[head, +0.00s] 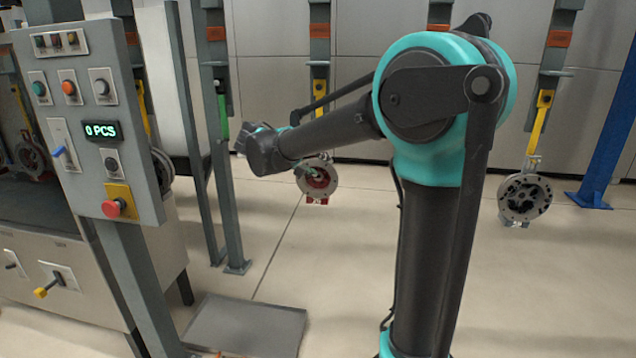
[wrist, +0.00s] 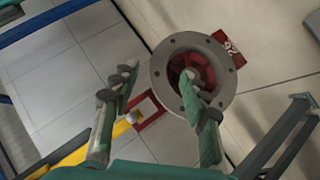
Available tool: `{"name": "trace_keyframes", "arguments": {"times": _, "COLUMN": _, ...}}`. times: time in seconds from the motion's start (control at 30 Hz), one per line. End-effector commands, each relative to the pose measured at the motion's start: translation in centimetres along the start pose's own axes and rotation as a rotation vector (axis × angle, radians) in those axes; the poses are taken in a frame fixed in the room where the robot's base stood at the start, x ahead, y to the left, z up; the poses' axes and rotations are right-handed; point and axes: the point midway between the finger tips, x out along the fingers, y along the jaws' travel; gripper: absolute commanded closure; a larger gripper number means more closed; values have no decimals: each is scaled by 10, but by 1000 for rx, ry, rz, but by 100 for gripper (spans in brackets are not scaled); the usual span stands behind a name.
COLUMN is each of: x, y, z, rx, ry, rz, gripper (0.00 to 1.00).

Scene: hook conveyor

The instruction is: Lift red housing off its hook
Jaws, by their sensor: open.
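The red housing (head: 317,179) hangs below a yellow hook (head: 321,98) in the head view, behind my forearm. It has a round grey flange and a red inside. In the wrist view the housing (wrist: 170,52) fills the upper middle, with its flange facing the camera and bolt holes around the rim. My gripper (wrist: 158,82) is open, with green-padded fingers. The right finger overlaps the flange and red inside in the picture; the left finger is left of the flange. I cannot tell whether either touches. A red frame-like part (wrist: 150,122) shows between the fingers.
Another grey housing (head: 525,198) hangs from a hook at the right. A control panel (head: 95,130) reading 0 PCS stands at the left, near a grey post (head: 232,225). A grey plate (head: 248,328) lies on the floor.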

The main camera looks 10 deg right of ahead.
Motion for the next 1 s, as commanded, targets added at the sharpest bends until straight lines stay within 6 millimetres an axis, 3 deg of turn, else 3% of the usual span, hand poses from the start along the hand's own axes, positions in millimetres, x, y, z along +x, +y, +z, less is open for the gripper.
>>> {"name": "trace_keyframes", "arguments": {"times": 0.3, "x": 42, "y": -2, "z": -4, "rx": 2, "ry": -2, "rz": 1, "gripper": 55}}
{"name": "trace_keyframes", "arguments": {"times": 0.57, "x": 47, "y": -3, "z": -3, "rx": 1, "ry": 0, "rz": 0, "gripper": 55}}
{"name": "trace_keyframes", "arguments": {"times": 0.93, "x": 47, "y": -3, "z": -4, "rx": 0, "ry": 0, "rz": 0, "gripper": 100}}
{"name": "trace_keyframes", "arguments": {"times": 1.0, "x": 47, "y": -3, "z": -4, "rx": 1, "ry": 0, "rz": 0, "gripper": 100}}
